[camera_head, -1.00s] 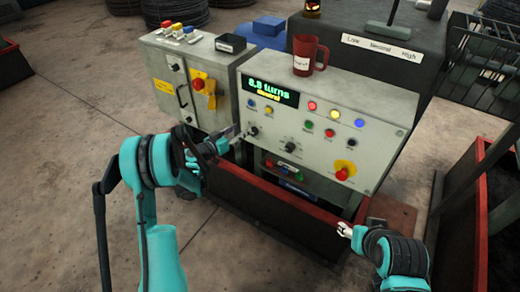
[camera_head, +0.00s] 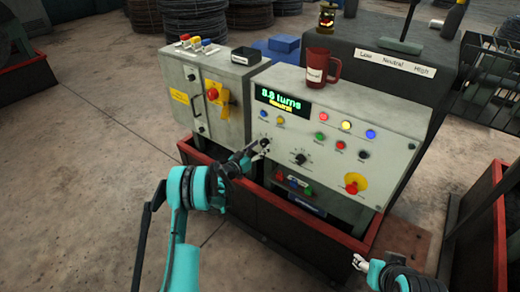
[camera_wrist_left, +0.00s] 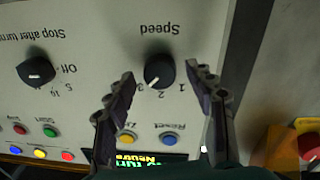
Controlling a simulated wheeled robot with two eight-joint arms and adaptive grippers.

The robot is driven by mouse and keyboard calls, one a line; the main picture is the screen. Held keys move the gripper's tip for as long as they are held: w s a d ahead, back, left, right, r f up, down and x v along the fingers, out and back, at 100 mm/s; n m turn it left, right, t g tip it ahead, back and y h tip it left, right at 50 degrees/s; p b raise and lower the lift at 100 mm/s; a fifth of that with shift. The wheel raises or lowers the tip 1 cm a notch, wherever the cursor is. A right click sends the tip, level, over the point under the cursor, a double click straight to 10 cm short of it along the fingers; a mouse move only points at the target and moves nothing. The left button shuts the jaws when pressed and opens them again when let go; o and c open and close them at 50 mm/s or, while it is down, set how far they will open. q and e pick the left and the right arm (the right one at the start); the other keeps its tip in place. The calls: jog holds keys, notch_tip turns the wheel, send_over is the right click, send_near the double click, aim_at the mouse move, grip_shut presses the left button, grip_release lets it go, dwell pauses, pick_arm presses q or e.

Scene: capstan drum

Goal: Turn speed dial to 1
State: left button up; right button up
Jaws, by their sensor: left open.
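The Speed dial (camera_wrist_left: 159,74) is a black knob with a white mark on the grey panel. In the upside-down left wrist view its mark points down and left, towards the 3, with 2 and 1 further right. It also shows in the head view (camera_head: 265,142). My left gripper (camera_wrist_left: 162,85) is open, its dark fingers on either side of the dial with gaps visible in this view. In the head view my left gripper (camera_head: 257,151) is at the panel's left part. My right gripper (camera_head: 361,263) is low at right, away from the panel; its jaw state is unclear.
The Stop after turns dial (camera_head: 300,158) is right of the Speed dial. Colored buttons and a red emergency knob (camera_head: 352,187) share the panel. A display (camera_head: 283,101) sits above. A red mug (camera_head: 321,67) stands on top. A red-rimmed bin (camera_head: 335,232) is below.

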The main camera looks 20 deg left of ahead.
pick_arm(q)
jog(key=shift+c, duration=0.4)
jog(key=c, duration=1.1)
jog(key=shift+n, duration=0.3)
jog(key=n, duration=0.4)
jog(key=shift+w, duration=0.1)
jog(key=n, duration=0.5)
jog(key=shift+t, duration=0.3)
jog(key=n, duration=0.4)
jog(key=shift+n, duration=0.4)
jog(key=shift+n+y, duration=0.3)
jog(key=shift+n, duration=1.7)
